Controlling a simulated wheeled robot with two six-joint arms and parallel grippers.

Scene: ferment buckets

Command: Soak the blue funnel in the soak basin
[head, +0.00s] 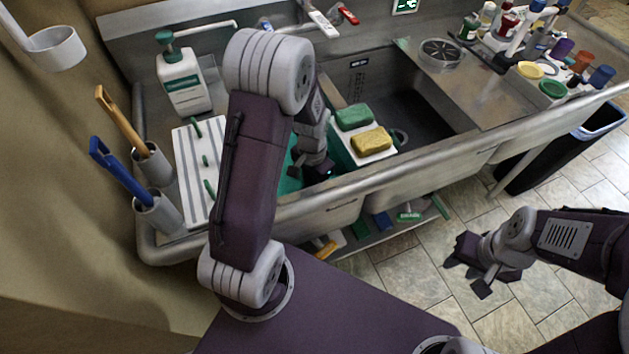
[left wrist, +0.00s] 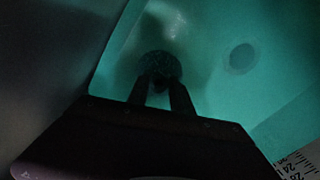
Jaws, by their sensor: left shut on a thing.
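My left gripper (left wrist: 160,88) reaches down into the teal soak basin (left wrist: 213,95), close over its floor. Its fingers are shut on a dark, rounded thing (left wrist: 160,65), which I take for the blue funnel; shade hides its true colour and shape. In the head view my left arm covers most of the basin (head: 289,182), and the funnel cannot be made out there. My right gripper (head: 474,268) is open and empty, out over the floor in front of the sink.
A green sponge (head: 354,117) and a yellow sponge (head: 372,141) lie on a white ledge right of the left gripper. The sink bowl (head: 430,112) lies beyond. A striped drainboard (head: 195,165), soap bottle (head: 184,82) and brush holders (head: 157,213) stand left. Bottles crowd the far right.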

